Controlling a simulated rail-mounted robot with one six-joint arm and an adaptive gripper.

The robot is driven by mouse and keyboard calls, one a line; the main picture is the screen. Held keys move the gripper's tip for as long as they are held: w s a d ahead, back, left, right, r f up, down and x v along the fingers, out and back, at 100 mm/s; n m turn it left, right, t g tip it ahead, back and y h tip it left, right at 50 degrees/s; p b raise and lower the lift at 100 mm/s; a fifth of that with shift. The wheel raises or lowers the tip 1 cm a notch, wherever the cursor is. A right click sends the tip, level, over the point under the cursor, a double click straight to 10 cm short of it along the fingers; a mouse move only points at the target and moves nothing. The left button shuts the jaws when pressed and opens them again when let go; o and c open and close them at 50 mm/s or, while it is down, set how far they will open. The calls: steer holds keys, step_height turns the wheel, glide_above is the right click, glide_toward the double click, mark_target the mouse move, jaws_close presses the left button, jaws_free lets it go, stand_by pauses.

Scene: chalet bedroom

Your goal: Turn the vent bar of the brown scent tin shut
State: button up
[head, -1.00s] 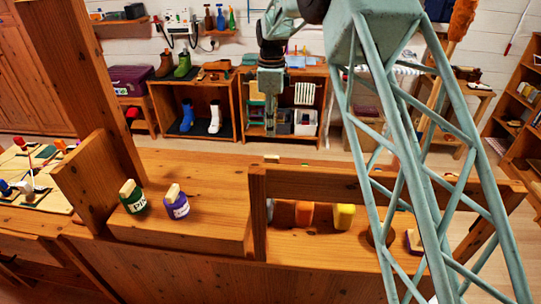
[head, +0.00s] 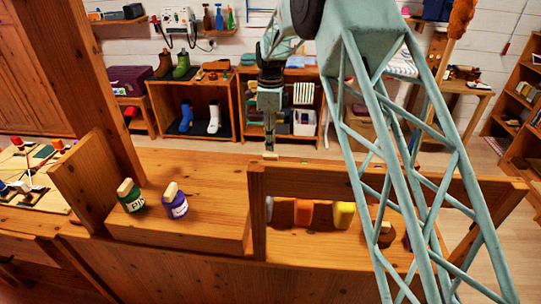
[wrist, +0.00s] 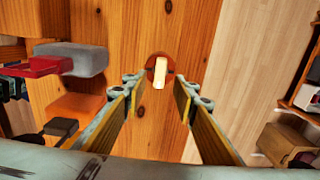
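The brown scent tin (wrist: 151,77) shows from above in the wrist view, round and standing on a wooden surface. Its cream vent bar (wrist: 160,72) runs nearly upright in the picture, tilted slightly. In the head view only the cream bar (head: 270,156) shows; the front wooden rail hides the tin. My gripper (wrist: 157,91) is open, with one finger on each side of the bar in the picture and gaps between. In the head view my gripper (head: 270,146) points down right over the bar. I cannot tell whether the fingertips are level with the bar.
A green tin (head: 132,201) and a purple tin (head: 175,206) with cream bars stand on the left ledge. My arm partly hides a brown object (head: 385,237).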

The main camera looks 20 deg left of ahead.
mark_target(270, 155)
steer(key=shift+f+b, duration=0.4)
steer(key=shift+f, duration=2.8)
steer(key=shift+c, duration=0.2)
steer(key=c, duration=0.8)
